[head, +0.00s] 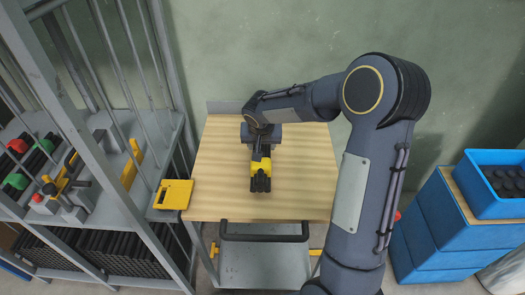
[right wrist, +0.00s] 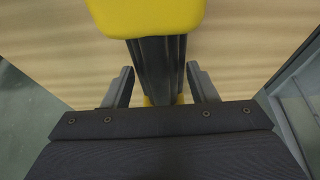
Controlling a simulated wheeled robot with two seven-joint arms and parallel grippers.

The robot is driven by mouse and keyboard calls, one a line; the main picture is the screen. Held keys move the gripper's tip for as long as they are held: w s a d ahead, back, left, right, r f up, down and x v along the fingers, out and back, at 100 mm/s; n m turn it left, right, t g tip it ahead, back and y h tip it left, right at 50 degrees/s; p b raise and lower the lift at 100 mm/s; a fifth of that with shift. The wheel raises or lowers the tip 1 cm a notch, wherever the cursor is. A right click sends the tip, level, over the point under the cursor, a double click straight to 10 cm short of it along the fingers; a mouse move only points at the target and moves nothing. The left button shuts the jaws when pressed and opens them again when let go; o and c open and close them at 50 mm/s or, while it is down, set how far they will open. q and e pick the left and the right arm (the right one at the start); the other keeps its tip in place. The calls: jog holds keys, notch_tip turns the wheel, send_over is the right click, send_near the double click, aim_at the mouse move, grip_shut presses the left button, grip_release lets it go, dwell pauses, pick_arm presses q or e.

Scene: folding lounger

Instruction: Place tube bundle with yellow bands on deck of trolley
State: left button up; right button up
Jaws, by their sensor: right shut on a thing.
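The tube bundle (head: 260,183) is a set of dark tubes with yellow bands. It lies over the middle of the wooden deck of the trolley (head: 215,160), pointing toward the trolley's handle. My right gripper (head: 261,148) is shut on the bundle from its far end. In the right wrist view, the dark tubes (right wrist: 158,62) run between the two fingers, with a large yellow band (right wrist: 145,15) beyond them and a little yellow near the palm. The pale deck fills the background there. I cannot tell whether the bundle touches the deck. My left gripper is not in view.
A grey rack (head: 110,205) with tools and parts stands close on the left. A yellow piece (head: 174,194) sits at its edge beside the deck. The trolley's dark handle (head: 264,238) is at the near side. Blue crates (head: 440,230) stand at right. The deck around the bundle is clear.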

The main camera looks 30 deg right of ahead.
notch_tip(320, 180, down, 3)
jog(key=shift+w+d+f, duration=0.1)
jog(key=shift+d+f, duration=0.05)
jog(key=shift+f, duration=0.05)
jog(key=shift+f+b, duration=0.1)
jog(key=shift+b, duration=0.2)
jog(key=o, duration=1.4)
